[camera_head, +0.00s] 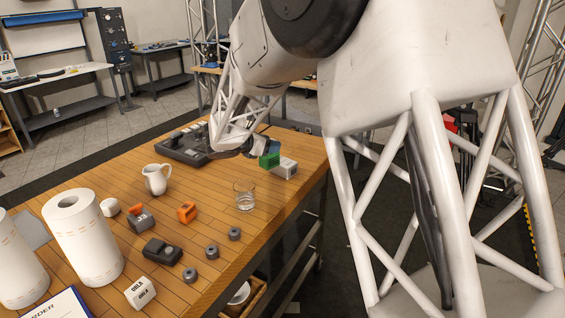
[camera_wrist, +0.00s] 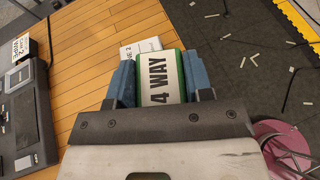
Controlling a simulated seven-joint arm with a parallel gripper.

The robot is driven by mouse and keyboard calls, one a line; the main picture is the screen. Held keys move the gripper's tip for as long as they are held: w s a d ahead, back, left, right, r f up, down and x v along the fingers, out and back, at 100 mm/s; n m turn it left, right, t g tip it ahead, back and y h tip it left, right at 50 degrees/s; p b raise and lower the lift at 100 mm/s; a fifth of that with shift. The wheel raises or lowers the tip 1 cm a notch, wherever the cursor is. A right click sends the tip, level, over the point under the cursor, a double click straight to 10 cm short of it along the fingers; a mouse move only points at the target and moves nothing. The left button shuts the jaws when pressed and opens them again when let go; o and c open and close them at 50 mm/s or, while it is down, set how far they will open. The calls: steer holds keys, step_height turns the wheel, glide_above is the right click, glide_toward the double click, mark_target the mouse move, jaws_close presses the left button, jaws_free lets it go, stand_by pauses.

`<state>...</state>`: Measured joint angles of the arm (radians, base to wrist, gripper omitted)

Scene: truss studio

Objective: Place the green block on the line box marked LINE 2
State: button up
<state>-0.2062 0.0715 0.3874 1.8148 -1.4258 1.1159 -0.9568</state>
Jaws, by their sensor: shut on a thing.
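My gripper (camera_wrist: 160,84) is shut on the green block (camera_wrist: 180,66), whose white top label reads "4 WAY". Its blue fingers press on both sides of the block. The green block also shows in the head view (camera_head: 268,160), at the table's far right edge. The white line box (camera_head: 286,167) is just right of the block there. In the wrist view the box (camera_wrist: 139,48) is partly hidden behind the block, and a "2" shows at the end of its label. I cannot tell whether block and box touch.
A black device (camera_head: 183,146) lies left of my gripper. A glass (camera_head: 244,196) stands nearer on the wooden table, with a white jug (camera_head: 155,179) to its left. Orange and grey blocks, several grey rings and paper rolls (camera_head: 85,238) fill the near left. The table edge is close on the right.

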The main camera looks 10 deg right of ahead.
steer(key=s+d+m+g, duration=0.1)
steer(key=s+d, duration=0.4)
steer(key=d, duration=0.1)
steer(key=shift+s+h, duration=0.2)
steer(key=shift+h, duration=0.1)
steer(key=shift+w+d, duration=0.1)
steer(key=w+d+f, duration=0.1)
steer(key=w, duration=1.5)
steer(key=shift+d+f, duration=0.15)
steer(key=shift+f, duration=0.1)
steer(key=shift+s+f, duration=0.1)
steer(key=shift+f, duration=0.05)
steer(key=shift+f, duration=1.65)
steer(key=shift+f, duration=0.15)
